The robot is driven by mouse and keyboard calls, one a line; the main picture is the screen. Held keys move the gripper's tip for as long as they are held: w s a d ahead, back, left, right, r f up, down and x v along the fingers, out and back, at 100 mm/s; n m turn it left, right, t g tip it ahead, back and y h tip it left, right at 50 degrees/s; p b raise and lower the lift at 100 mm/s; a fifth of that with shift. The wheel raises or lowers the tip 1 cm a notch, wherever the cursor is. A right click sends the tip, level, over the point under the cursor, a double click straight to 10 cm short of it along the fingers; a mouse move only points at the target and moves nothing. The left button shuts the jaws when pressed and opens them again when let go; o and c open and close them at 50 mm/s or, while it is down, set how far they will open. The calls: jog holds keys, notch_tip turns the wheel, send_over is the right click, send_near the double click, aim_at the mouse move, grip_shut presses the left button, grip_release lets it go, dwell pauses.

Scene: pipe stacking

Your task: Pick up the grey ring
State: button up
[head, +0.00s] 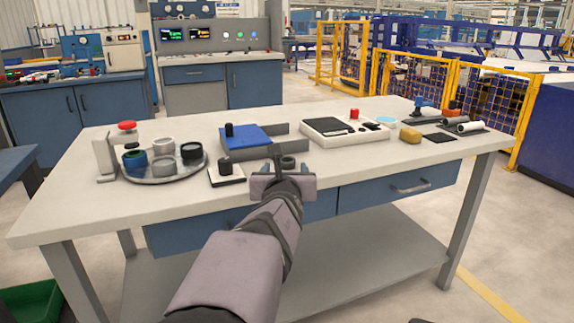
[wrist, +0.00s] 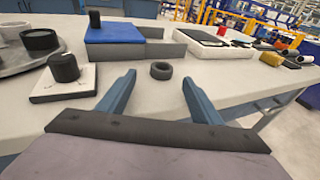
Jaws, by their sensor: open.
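A small dark grey ring (wrist: 161,71) lies flat on the table in the wrist view, just beyond and between my gripper's fingertips. It also shows in the head view (head: 288,161), partly close behind the gripper. My gripper (wrist: 158,78) is open and empty, its two blue-grey fingers pointing toward the ring from the near side. The fingers appear apart from the ring; the exact gap is hard to tell. In the head view, the round tray (head: 150,181) at left holds several rings, including a light grey ring (head: 163,146) and a grey ring (head: 165,164).
A white block with a black knob (head: 226,173) stands left of the gripper. A blue block with grey walls (head: 245,138) is behind the ring. A white box (head: 345,137) lies to the right. The table front right of the gripper is clear.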

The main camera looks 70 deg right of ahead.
aim_at(287, 158)
jog(key=shift+r+x, duration=0.2)
jog(key=shift+x, duration=1.1)
jog(key=shift+r+x, duration=0.15)
jog(key=shift+x, duration=1.1)
jog(key=shift+s+d, duration=0.1)
jog(key=shift+d, duration=0.05)
jog(key=c, duration=1.1)
